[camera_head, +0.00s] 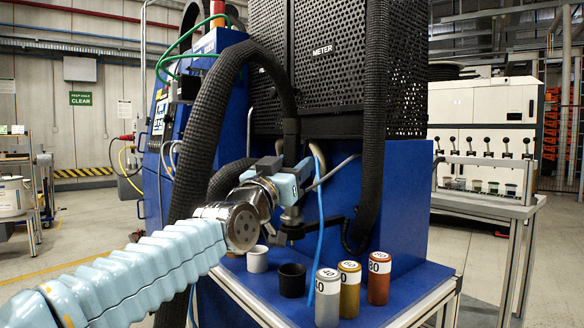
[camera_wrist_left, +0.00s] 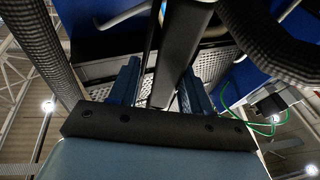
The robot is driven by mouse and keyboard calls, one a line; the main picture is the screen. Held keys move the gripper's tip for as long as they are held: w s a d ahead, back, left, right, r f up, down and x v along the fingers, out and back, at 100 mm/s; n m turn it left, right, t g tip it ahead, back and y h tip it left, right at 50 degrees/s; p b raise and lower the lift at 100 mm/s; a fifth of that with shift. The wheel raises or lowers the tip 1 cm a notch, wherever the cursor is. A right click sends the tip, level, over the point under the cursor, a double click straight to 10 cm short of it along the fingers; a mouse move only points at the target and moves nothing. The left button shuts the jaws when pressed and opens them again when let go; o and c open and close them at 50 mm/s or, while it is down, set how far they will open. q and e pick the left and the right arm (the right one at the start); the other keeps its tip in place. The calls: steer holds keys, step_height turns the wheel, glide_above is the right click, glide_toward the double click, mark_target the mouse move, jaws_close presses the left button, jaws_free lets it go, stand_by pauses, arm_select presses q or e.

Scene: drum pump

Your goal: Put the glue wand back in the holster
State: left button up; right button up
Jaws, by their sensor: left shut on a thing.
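The glue wand (camera_head: 291,140) is a dark upright tool with a thick black corrugated hose running from its top. My left gripper (camera_head: 294,181) is shut on it in front of the blue machine. In the left wrist view the wand (camera_wrist_left: 183,55) is a dark bar between the two blue fingers of my left gripper (camera_wrist_left: 160,88). A dark bracket (camera_head: 322,227) on the machine, which looks like the holster, is just below the wand's lower end. I cannot tell whether the wand touches it or is in it. My right gripper is not in view.
On the blue shelf below stand a white cup (camera_head: 257,259), a black cup (camera_head: 292,280), and grey (camera_head: 328,305), yellow (camera_head: 349,298) and red (camera_head: 379,285) numbered cans. A thick hose (camera_head: 374,120) hangs right of the wand. A thin blue hose (camera_head: 320,215) passes close by.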

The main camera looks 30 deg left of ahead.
arm_select(q)
steer(key=shift+f+b, duration=0.3)
steer(key=shift+f, duration=0.1)
steer(key=o, duration=0.9)
steer(key=shift+c, duration=0.2)
steer(key=shift+f, duration=0.1)
steer(key=shift+c, duration=0.5)
